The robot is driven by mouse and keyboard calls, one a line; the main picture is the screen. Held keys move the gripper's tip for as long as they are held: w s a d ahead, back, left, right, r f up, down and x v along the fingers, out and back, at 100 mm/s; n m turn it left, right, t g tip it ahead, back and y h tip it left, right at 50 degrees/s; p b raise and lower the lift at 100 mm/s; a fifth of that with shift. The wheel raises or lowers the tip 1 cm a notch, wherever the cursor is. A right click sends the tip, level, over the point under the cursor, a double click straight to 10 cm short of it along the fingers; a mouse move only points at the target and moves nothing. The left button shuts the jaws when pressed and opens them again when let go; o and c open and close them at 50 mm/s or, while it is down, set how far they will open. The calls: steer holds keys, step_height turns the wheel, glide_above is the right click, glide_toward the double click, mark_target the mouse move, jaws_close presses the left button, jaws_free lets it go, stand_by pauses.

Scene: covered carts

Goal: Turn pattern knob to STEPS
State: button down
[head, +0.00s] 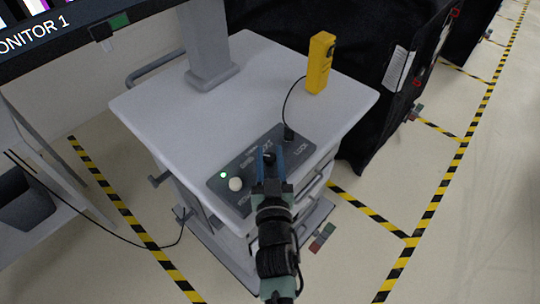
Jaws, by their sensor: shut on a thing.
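A dark grey control panel (220,182) lies on the front part of the white cart top (180,95). A lit green lamp (223,175) and a round off-white knob or button (236,184) are at its left end. My gripper (269,158) reaches over the middle of the panel from the front. Its blue-edged fingers are shut around a small dark knob (268,157). The gripper and wrist hide part of the panel. The small labels are too blurred or covered for me to read the knob's setting.
A yellow handheld device (320,62) stands at the back right of the cart, its black cable running to the panel. A monitor (70,30) on a grey post is at upper left. Black-covered carts (350,70) stand behind at right. Striped floor tape (440,190) marks open floor at right.

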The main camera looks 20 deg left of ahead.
stand_by(0.3)
steer(key=c, duration=0.5)
jaws_free()
steer(key=shift+w+a, duration=0.1)
steer(key=shift+s+d+r, duration=0.1)
steer(key=shift+s+d, duration=0.4)
steer(key=shift+b+v, duration=1.25)
steer(key=shift+v, duration=4.6)
steer(key=shift+a, duration=0.15)
